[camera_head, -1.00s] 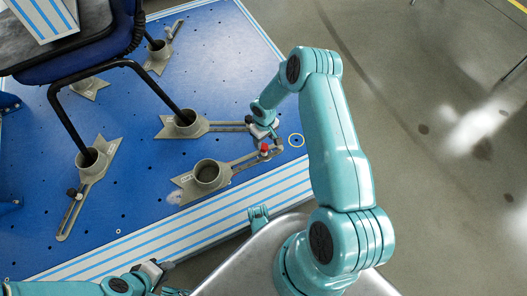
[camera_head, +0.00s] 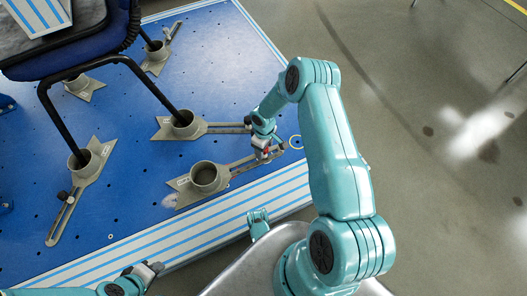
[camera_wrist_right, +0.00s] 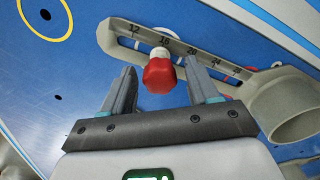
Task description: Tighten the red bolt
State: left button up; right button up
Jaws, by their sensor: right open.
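The red bolt (camera_wrist_right: 159,76) stands in the slotted arm of a grey bracket (camera_wrist_right: 118,38), near the 16 mark on its scale. My right gripper (camera_wrist_right: 161,68) is open, with one finger on each side of the bolt's red head and visible gaps between. In the head view, the right gripper (camera_head: 266,153) is over the slot end of the front bracket (camera_head: 182,187), hiding most of the bolt. My left gripper (camera_head: 148,270) is at the lower left, away from the bolt; its jaws are too small to read.
Several more grey brackets stand on the blue platform (camera_head: 130,195); chair legs (camera_head: 150,88) rest in some cups. The front bracket's round cup (camera_head: 208,177) is empty. Grey floor lies open at right.

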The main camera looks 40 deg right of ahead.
jog(key=shift+n, duration=0.4)
jog(key=n, duration=0.4)
jog(key=c, duration=1)
jog(key=m, duration=0.4)
jog(key=m, duration=0.4)
